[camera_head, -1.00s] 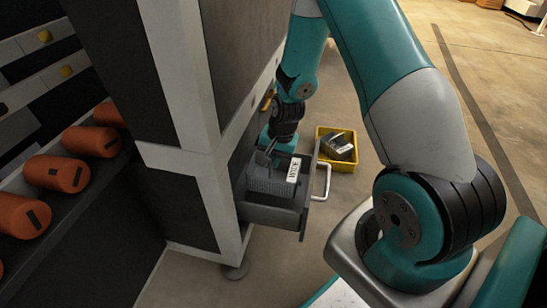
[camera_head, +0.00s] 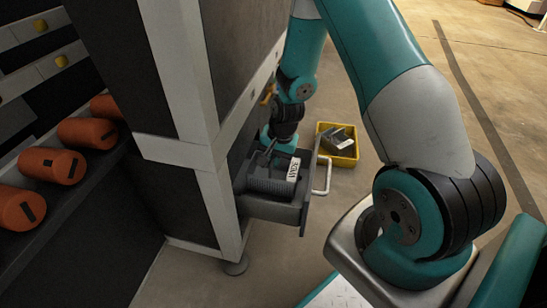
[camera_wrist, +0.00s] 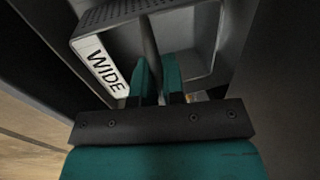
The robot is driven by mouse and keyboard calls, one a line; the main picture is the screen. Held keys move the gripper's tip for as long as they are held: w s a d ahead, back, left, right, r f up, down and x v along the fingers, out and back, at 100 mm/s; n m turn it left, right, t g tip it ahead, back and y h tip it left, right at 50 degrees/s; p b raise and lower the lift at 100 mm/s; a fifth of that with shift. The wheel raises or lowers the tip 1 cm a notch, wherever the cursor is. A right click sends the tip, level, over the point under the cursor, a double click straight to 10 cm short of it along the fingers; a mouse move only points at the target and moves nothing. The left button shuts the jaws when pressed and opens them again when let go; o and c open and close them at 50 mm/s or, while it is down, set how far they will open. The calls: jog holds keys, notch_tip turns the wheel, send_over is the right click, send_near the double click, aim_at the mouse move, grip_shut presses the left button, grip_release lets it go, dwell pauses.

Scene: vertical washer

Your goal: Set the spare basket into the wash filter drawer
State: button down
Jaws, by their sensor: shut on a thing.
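My gripper (camera_wrist: 157,78) is shut on the grey spare basket, on a thin upright part between its two teal fingers. The basket (camera_wrist: 196,62) has perforated sides and a white "WIDE" label (camera_wrist: 106,68). In the head view the basket (camera_head: 266,187) is down inside the pulled-out dark drawer (camera_head: 268,211), with its upper part and label showing above the drawer side. My gripper (camera_head: 270,146) is at the basket's far side, partly hidden. Whether the basket rests on the drawer floor cannot be seen.
The drawer's pale handle (camera_head: 328,178) sticks out to the right. A yellow bin (camera_head: 339,159) with a grey part (camera_head: 337,138) in it stands on the floor behind. Orange cylinders (camera_head: 52,164) lie on a shelf at left.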

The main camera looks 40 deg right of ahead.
jog(key=shift+f+b, duration=1.1)
jog(key=shift+f, duration=0.85)
jog(key=c, duration=1.1)
grip_release()
jog(key=shift+c, duration=0.2)
jog(key=shift+r, duration=0.1)
notch_tip(320, 180, up, 17)
jog(key=s+d+p, duration=0.2)
jog(key=p, duration=0.6)
jog(key=shift+s, duration=0.35)
